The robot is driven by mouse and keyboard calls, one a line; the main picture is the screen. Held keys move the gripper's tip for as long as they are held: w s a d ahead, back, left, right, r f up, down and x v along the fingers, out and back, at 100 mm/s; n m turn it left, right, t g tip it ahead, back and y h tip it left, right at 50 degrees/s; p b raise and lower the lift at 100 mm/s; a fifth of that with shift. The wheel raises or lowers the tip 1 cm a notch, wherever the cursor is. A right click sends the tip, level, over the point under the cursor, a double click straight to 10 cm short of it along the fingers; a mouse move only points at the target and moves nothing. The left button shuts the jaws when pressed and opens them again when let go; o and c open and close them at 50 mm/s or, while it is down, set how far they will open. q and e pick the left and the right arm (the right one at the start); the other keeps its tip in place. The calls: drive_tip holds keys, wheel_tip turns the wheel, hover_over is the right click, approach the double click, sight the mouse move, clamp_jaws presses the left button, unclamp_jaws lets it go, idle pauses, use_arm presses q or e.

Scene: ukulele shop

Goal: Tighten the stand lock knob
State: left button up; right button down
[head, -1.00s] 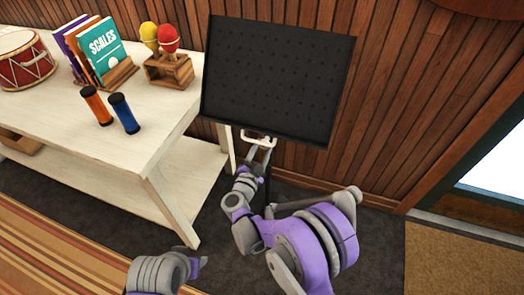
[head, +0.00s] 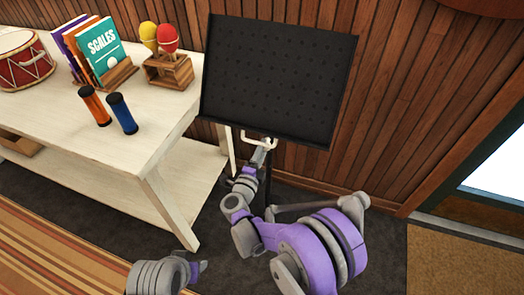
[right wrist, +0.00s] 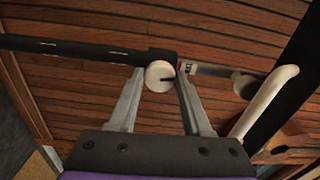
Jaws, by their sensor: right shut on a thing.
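The black music stand has a wide perforated desk (head: 278,80) standing in front of the wood wall. A pale bracket (head: 259,139) shows below the desk's lower edge, and it appears as a curved bar in the right wrist view (right wrist: 270,98). In the right wrist view the round white lock knob (right wrist: 160,76) sits on the dark post. My right gripper (head: 264,152) is below the desk, its two fingers shut on the knob's sides. The arm partly hides the post in the head view. My left gripper (head: 198,269) is low in the picture, away from the stand; its fingers are unclear.
A cream table (head: 150,150) on the left bears a drum (head: 25,62), books (head: 103,45), maracas in a wooden holder (head: 168,70) and two shakers (head: 123,112). Its leg stands near my right arm. A door and a brown mat (head: 455,262) are at the right.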

drive_tip(key=shift+m, duration=0.6)
drive_tip(key=shift+c, duration=1.7)
unclamp_jaws()
drive_tip(key=v, duration=1.1)
drive_tip(key=shift+p, duration=0.4)
